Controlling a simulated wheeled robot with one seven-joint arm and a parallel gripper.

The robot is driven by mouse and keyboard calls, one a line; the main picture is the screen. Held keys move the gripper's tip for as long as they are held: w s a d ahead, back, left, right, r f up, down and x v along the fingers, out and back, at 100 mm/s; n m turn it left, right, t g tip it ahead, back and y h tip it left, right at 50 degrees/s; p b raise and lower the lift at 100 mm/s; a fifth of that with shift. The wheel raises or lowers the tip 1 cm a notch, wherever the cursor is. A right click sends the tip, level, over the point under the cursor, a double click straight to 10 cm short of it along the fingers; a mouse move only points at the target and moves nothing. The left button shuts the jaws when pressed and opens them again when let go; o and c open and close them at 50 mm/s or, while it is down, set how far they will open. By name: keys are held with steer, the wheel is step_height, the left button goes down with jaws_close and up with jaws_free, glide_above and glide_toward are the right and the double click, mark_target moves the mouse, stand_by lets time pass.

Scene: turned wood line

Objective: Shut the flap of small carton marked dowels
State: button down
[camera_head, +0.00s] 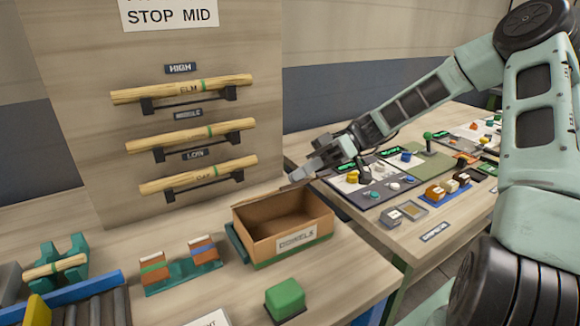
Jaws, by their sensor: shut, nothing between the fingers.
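The small carton marked DOWELS (296,240) stands on the near wooden bench, right of centre. It is brown cardboard with a white label on its front. Its top is open and I see into its inside, which looks empty. I cannot clearly make out the flap; it may be along the back or right edge, near my gripper. My gripper (297,176) is shut and empty. It appears just above the carton's far right corner in the picture; I cannot tell whether it touches the carton.
A green block (284,297) sits in front of the carton. A green rack (182,277) with small wooden pieces is to its left. A board behind holds three turned rods (205,137). A second bench (385,225) at right carries control panels and a blue tray (447,192).

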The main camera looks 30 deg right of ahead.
steer(key=s+f+n+t+b, duration=0.2)
steer(key=s+f+n+b, duration=0.2)
steer(key=f, duration=0.5)
steer(key=shift+s+n+t, duration=0.25)
steer(key=shift+n+t, duration=0.05)
steer(key=shift+n, duration=0.8)
steer(key=shift+a, duration=0.1)
